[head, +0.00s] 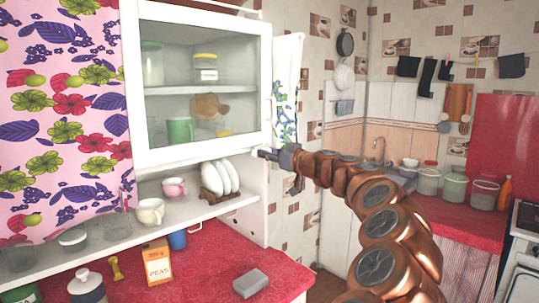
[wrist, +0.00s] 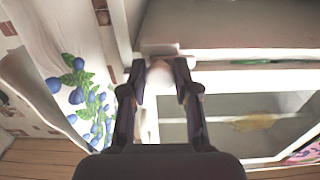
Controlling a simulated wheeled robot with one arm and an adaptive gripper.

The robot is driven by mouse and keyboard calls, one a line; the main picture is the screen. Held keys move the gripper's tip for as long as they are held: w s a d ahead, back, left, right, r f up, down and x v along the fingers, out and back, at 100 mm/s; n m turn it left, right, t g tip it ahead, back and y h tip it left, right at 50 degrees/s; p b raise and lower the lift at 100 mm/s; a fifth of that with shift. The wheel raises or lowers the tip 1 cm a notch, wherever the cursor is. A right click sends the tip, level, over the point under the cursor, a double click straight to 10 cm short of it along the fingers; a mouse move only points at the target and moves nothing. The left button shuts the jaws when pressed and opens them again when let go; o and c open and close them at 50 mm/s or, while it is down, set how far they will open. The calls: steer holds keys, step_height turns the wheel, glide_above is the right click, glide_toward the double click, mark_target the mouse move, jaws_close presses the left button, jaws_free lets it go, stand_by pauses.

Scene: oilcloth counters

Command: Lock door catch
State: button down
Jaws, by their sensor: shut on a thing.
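A white wall cabinet has a glass door (head: 266,60), which looks shut or nearly so in the head view. My gripper (head: 262,152) is at the lower right corner of this door. In the wrist view my gripper (wrist: 160,76) has its two dark fingers on either side of a small pale catch (wrist: 159,72) at the white frame's edge. The fingers are shut on it. In the head view the catch is hidden behind the fingers, so its turn cannot be told.
Below the door an open shelf (head: 110,241) holds cups and a plate rack (head: 220,205). A red counter (head: 210,270) carries a peas box (head: 156,262) and a grey block (head: 250,283). A floral curtain (head: 60,120) hangs at left. Open room lies right of the cabinet.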

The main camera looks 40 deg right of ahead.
stand_by(0.4)
steer(key=c, duration=0.9)
jaws_free()
steer(key=shift+o, duration=0.2)
steer(key=shift+s, duration=0.1)
steer(key=s, duration=1.1)
steer(key=shift+s+a, duration=0.15)
steer(key=shift+s, duration=0.25)
